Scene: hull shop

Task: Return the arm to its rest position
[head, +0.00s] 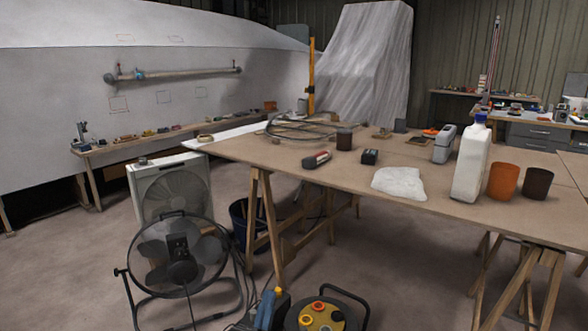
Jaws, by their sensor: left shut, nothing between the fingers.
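Neither of my grippers nor any part of my arms can be made out in the head view. The long brown worktable (335,197) stands on wooden trestles across the middle and right. On it are a white jug with a blue cap (470,160), an orange cup (503,181), a dark brown cup (537,184), a crumpled white cloth (399,183), a red and dark tool (316,160), a small black box (370,157) and a dark cup (344,139).
A round black floor fan (178,255), a white box fan (170,188) and a cable reel (320,318) stand on the floor in front. A dark bucket (250,225) is under the table. A low bench (100,152) runs along the white hull (60,90). Floor at lower left is clear.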

